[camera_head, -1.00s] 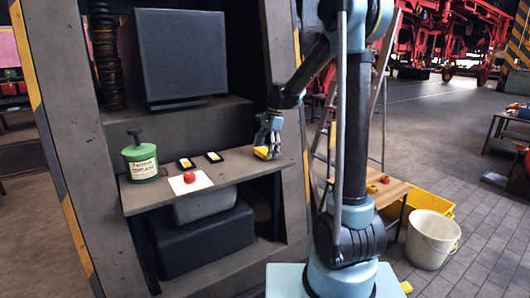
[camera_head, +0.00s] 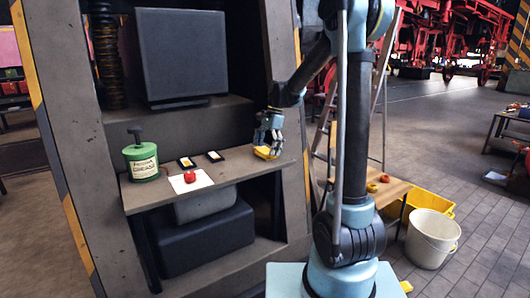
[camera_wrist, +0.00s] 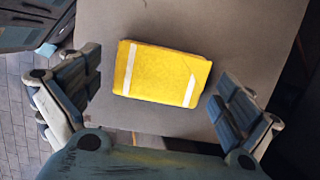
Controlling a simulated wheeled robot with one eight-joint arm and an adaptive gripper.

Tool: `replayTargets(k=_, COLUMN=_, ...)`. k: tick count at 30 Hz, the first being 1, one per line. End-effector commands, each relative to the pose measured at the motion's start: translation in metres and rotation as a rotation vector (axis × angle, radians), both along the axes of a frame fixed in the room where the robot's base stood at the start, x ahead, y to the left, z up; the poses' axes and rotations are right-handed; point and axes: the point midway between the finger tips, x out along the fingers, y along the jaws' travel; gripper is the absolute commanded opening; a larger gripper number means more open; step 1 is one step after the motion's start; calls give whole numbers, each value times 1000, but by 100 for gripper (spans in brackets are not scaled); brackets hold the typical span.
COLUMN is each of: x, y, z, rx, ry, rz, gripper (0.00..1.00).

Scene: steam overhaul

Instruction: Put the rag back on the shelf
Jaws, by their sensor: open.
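The rag, a folded yellow cloth with white stripes (camera_wrist: 160,74), lies flat on the grey shelf (camera_wrist: 215,22) in the wrist view. In the head view the yellow rag (camera_head: 265,152) is at the right end of the shelf (camera_head: 225,168), partly hidden by my gripper. My gripper (camera_head: 268,143) is just above it. In the wrist view my gripper (camera_wrist: 160,95) is open, with one finger on each side of the rag and gaps between fingers and cloth.
A green grease can (camera_head: 143,162) stands at the shelf's left. A red object (camera_head: 190,176) lies on a white sheet (camera_head: 200,184), near two small black trays (camera_head: 186,163). A white bucket (camera_head: 432,240) stands on the floor.

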Motion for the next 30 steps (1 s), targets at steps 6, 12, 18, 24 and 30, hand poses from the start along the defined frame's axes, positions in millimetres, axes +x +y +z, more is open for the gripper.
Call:
replayTargets(k=6, x=5, y=-8, z=32, rx=0, ry=0, rz=-1, gripper=99)
replayTargets(k=12, x=11, y=-16, z=68, rx=0, ry=0, rz=-2, gripper=99)
replayTargets(k=18, x=15, y=-23, z=97, rx=0, ry=0, rz=-1, gripper=99)
replayTargets(k=24, x=17, y=-26, z=110, rx=0, ry=-2, rz=2, gripper=99)
replayTargets(k=30, x=-8, y=-45, z=112, rx=-1, ry=-38, rz=55, gripper=99)
